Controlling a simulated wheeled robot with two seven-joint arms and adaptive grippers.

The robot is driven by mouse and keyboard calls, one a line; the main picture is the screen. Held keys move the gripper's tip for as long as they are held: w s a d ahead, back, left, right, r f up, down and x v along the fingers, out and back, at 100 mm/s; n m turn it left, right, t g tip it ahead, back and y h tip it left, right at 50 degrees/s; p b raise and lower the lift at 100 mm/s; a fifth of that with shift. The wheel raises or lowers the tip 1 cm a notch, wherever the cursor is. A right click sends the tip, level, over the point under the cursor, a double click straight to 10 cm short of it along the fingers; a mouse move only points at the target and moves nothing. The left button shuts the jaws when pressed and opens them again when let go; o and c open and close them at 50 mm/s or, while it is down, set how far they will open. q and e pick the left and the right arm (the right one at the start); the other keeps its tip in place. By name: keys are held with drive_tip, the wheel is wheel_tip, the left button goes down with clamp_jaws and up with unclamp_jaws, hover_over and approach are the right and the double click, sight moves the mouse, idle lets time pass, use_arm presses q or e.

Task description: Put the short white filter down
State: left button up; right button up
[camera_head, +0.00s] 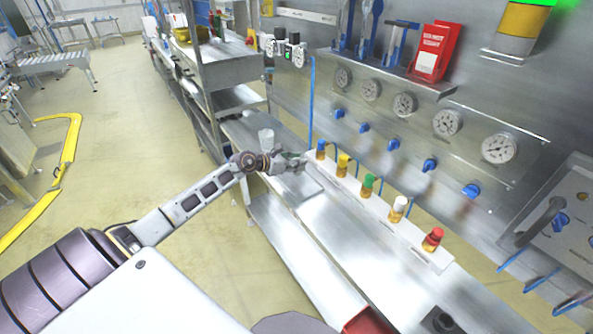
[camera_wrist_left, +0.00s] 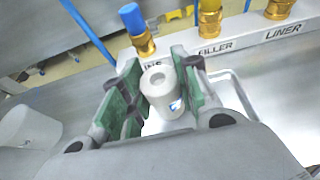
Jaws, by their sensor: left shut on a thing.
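The short white filter (camera_wrist_left: 160,92) is a small pale cylinder with a round hole in its top and a small blue mark. My left gripper (camera_wrist_left: 156,90) is shut on it, with green pads on both sides, in the left wrist view. In the head view the left gripper (camera_head: 297,163) is at the far end of the bench, close to the rail of valves; the filter cannot be made out there. Whether the filter's base touches the surface below is hidden. A larger pale cylinder (camera_wrist_left: 28,135) stands left of the gripper and also shows in the head view (camera_head: 266,138).
A pale tray (camera_wrist_left: 238,82) lies below the gripper. A white rail (camera_head: 375,205) with several coloured-cap valves runs along the bench's wall side. A shelf rack (camera_head: 228,70) stands behind.

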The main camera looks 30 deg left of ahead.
use_arm(q)
drive_tip(key=shift+f, duration=0.1)
drive_tip(key=shift+f, duration=1.8)
drive_tip(key=shift+f, duration=0.1)
drive_tip(key=o, duration=0.9)
drive_tip(key=shift+o, duration=0.2)
drive_tip(key=v, duration=1.2)
drive_tip(key=shift+b, duration=0.4)
drive_tip(key=shift+a, duration=0.1)
